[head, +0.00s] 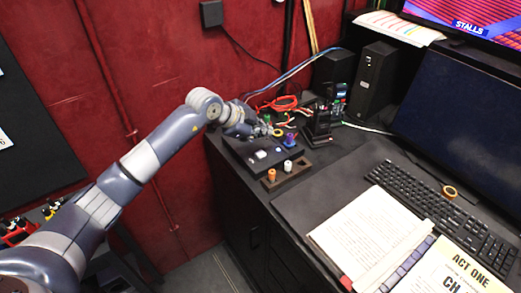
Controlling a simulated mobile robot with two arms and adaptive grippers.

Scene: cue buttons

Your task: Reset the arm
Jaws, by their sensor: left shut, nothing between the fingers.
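My left arm reaches in from the left. Its gripper (264,128) is shut and empty, at the back of the desk near the wall. It is over or just behind a dark box (250,146) with a white button (261,154) on top. A yellow ring-shaped piece (277,133) and a purple piece (289,138) are just right of the gripper. I cannot tell whether the fingers touch anything. My right gripper is not in view.
A dark holder (300,171) with an orange peg (271,175) and a white peg (287,166) stands in front. Radios (318,122) and speakers (373,80) stand at the back. A keyboard (440,208), an open book (368,235) and a monitor (465,120) fill the right.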

